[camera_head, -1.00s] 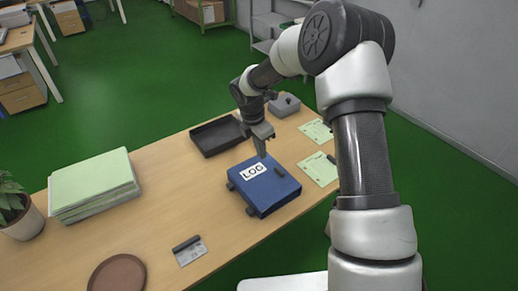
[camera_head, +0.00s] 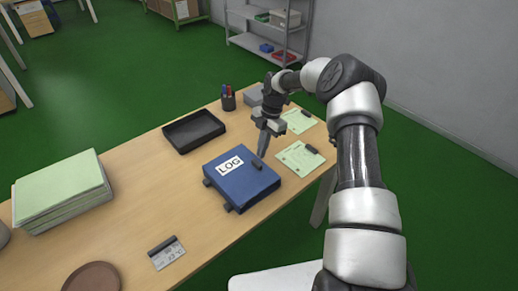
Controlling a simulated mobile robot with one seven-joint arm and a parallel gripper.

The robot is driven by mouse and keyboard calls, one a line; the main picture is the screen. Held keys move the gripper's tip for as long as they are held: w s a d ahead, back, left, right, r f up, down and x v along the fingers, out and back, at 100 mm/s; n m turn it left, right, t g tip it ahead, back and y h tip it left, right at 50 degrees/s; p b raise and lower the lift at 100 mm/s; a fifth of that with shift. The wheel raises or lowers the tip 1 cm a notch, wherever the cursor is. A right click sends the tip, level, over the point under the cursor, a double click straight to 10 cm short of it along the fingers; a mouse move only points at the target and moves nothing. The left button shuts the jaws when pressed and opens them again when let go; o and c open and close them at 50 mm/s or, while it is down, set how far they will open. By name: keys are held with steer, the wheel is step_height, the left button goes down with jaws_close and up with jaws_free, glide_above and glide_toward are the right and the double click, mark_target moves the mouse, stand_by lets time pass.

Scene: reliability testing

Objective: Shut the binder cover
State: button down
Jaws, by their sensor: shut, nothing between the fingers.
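The blue binder (camera_head: 241,181) lies on the wooden table with its cover down flat and a white LOG label (camera_head: 230,163) facing up. My gripper (camera_head: 262,155) is shut and empty, pointing down at the binder's upper right edge. I cannot tell whether the fingertips touch the cover.
A black tray (camera_head: 194,131) stands behind the binder, with a pen cup (camera_head: 228,98) farther back. Green sheets (camera_head: 300,159) lie to the right. A paper stack (camera_head: 62,190) is at left; a brown round plate (camera_head: 92,279) is in front. Bare table lies left of the binder.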

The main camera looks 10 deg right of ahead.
mark_target(263, 164)
steer(key=shift+w+d+f+b, duration=0.1)
steer(key=shift+d+f+b, duration=0.1)
steer(key=shift+f+b, duration=0.4)
steer(key=shift+w+d+f+b, duration=0.1)
steer(key=shift+d+f+b, duration=0.1)
steer(key=shift+f+b, duration=0.35)
steer(key=shift+w+d+f+b, duration=0.1)
steer(key=shift+d+f+b, duration=0.2)
steer(key=shift+f, duration=0.5)
steer(key=shift+a, duration=0.1)
